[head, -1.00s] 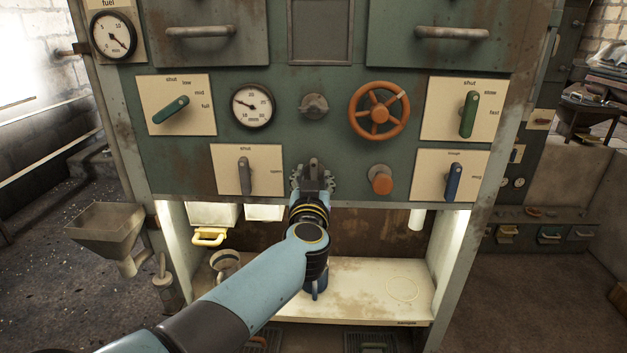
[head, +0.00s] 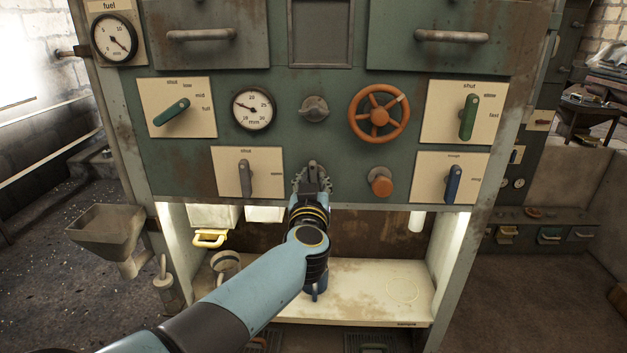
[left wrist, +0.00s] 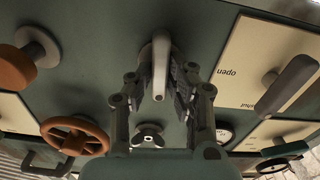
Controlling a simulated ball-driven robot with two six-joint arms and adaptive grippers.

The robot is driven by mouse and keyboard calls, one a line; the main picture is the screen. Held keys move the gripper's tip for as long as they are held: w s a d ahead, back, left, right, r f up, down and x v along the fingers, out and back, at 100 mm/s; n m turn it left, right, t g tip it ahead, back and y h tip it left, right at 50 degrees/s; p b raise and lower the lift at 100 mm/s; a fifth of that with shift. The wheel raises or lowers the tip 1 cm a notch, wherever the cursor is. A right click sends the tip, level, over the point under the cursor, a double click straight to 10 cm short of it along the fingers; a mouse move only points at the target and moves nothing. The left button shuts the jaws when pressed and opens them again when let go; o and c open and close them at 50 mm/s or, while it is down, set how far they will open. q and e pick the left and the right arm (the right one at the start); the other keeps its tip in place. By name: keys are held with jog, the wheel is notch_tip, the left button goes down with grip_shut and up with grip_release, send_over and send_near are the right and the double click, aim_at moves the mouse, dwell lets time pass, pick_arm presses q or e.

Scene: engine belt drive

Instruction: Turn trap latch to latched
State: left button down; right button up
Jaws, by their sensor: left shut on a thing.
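The trap latch, taken to be the small grey lever (head: 312,167) low in the middle of the green panel, points roughly upright in the head view. My left gripper (head: 312,184) reaches up to it from below and is shut on it. In the left wrist view the grey lever (left wrist: 160,58) stands between the two fingers of my left gripper (left wrist: 164,88). The fingers hide part of the lever and its mount. No label for it can be read. My right gripper is not in view.
Close by are a grey lever on a shut/open plate (head: 245,178), an orange knob (head: 380,182), a grey wing knob (head: 314,108) and an orange handwheel (head: 379,112). Below is an open bay with a pale shelf (head: 365,285).

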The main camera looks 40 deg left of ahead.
pick_arm(q)
jog(key=n+p, duration=0.1)
jog(key=n, duration=0.7)
jog(key=shift+a+f+n+p, duration=0.1)
jog(key=shift+n+p, duration=0.2)
jog(key=shift+n, duration=0.1)
jog(key=n, duration=0.3)
jog(key=shift+s+f+n, duration=0.1)
jog(key=shift+n, duration=0.2)
jog(key=n+b, duration=0.1)
jog(key=n, duration=0.3)
jog(key=shift+n, duration=0.4)
jog(key=c, duration=1.3)
grip_release()
jog(key=shift+o, duration=0.2)
